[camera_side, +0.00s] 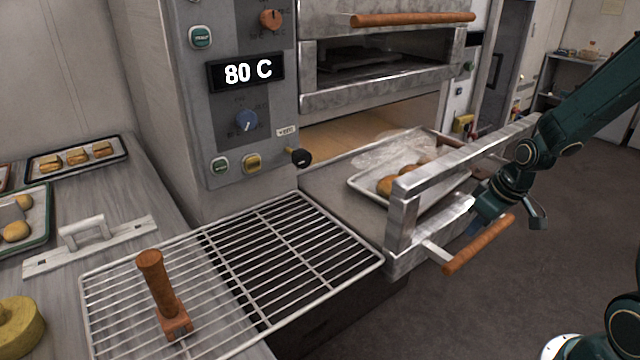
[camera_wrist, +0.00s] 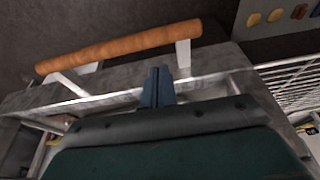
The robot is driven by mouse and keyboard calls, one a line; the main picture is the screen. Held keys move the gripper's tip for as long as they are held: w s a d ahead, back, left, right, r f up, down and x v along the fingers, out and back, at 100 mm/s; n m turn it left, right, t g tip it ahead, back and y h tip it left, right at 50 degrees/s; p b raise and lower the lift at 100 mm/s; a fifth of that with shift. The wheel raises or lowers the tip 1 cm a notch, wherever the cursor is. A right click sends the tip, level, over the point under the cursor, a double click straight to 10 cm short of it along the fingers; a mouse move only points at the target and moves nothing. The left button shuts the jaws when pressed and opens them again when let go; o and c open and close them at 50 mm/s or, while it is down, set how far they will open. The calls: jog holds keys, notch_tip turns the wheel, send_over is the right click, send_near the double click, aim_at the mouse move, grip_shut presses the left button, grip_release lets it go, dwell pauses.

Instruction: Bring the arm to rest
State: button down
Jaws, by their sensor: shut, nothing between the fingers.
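My gripper (camera_side: 474,222) is at the front of the pulled-out lower drawer (camera_side: 405,240), beside its wooden handle (camera_side: 480,243). Its blue fingers are together with nothing between them. In the wrist view the closed fingers (camera_wrist: 157,74) point toward the grey drawer front, and the wooden handle (camera_wrist: 120,46) lies beyond them. I cannot tell whether the fingers touch the drawer. My green arm reaches in from the right.
A tray (camera_side: 360,187) with round pastries and clear film sits in the drawer. A wire rack (camera_side: 250,265) holds a wooden-handled tool (camera_side: 155,280). The oven's upper door handle (camera_side: 415,19) is above. Trays of pastries (camera_side: 75,157) lie left. Open floor lies right.

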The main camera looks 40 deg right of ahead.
jog(key=shift+v, duration=1)
jog(key=s+a+r+t, duration=0.2)
jog(key=s+a+r, duration=1)
jog(key=r, duration=0.4)
jog(key=shift+s+a+r, duration=0.2)
jog(key=shift+a+r, duration=0.1)
jog(key=shift+a, duration=0.3)
